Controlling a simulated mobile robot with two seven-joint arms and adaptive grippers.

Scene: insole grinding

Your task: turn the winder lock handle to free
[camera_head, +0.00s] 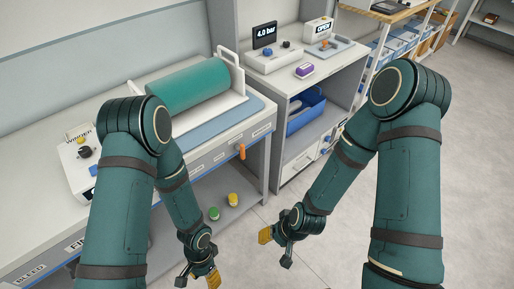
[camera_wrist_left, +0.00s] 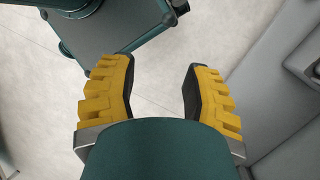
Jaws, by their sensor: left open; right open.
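An orange handle (camera_head: 241,152) sticks out from the front edge of the left bench, below the teal roll (camera_head: 188,90); I cannot read a label that names it as the winder lock handle. A white box (camera_head: 80,165) with a dark knob and a partly readable winder label stands at the bench's left end, partly behind my left arm. My left gripper (camera_head: 200,279) is low in front of the bench, apart from the handle. In the left wrist view its yellow-padded fingers (camera_wrist_left: 157,95) are open and empty. My right gripper (camera_head: 275,252) is open and empty over the floor.
Green and yellow round knobs (camera_head: 223,206) sit low below the bench. A side cabinet (camera_head: 290,95) carries a 4.0 bar display box (camera_head: 271,60) and a purple object (camera_head: 305,70), with a blue bin (camera_head: 304,113) on its shelf. The floor (camera_head: 480,120) at right is clear.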

